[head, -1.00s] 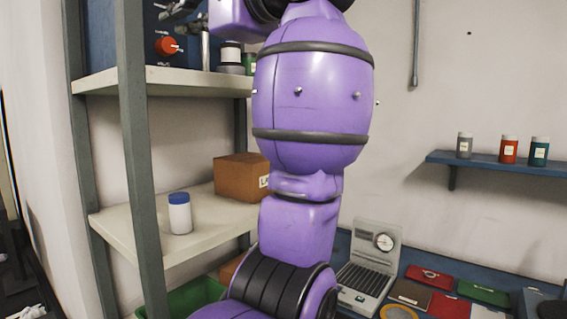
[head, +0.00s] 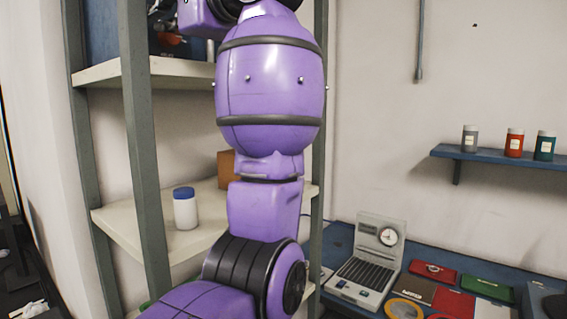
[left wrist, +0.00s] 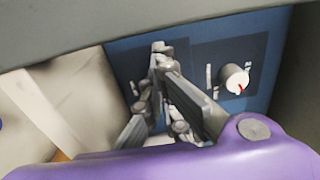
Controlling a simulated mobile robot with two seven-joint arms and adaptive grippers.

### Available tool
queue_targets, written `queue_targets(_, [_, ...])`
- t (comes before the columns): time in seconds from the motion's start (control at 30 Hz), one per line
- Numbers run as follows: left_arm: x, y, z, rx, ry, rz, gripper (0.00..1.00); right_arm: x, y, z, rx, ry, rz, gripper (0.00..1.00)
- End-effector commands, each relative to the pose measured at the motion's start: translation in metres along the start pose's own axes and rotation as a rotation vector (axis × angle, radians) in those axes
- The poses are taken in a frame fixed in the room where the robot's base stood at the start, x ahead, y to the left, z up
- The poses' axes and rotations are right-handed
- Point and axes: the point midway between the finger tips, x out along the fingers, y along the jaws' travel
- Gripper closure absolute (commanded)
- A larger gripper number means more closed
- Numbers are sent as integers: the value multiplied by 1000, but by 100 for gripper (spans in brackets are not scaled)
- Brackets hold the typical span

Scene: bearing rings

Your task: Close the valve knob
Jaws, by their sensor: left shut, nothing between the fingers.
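A blue panel (head: 103,30) stands on the upper shelf at the top left of the head view, largely hidden by a shelf post and my arm. In the left wrist view the blue panel (left wrist: 262,52) carries a white round knob (left wrist: 236,79) with a red mark, right of my fingers. I cannot tell whether this is the valve knob. The red-orange knob seen earlier is not clear now. My left gripper (left wrist: 160,50) is shut and empty in front of the panel, its tips left of the white knob and apart from it. My right gripper is not in view.
Shelf posts (head: 143,150) and the upper shelf board (head: 110,74) are close to my left arm. A white jar with a blue lid (head: 185,208) and a brown box (head: 226,168) are on the middle shelf. A bench with a gauge device (head: 372,262) stands at right.

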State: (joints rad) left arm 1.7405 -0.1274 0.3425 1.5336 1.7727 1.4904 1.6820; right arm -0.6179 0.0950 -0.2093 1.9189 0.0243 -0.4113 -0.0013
Motion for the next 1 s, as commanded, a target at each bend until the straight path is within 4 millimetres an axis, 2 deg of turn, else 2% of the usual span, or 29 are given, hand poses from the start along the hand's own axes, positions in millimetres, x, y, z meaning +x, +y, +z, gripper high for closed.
queue_targets(0.1, [5,2,0,2,-2,3,100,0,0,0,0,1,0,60])
queue_targets(1.0, [7,8,-6,7,-3,10,100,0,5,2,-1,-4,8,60])
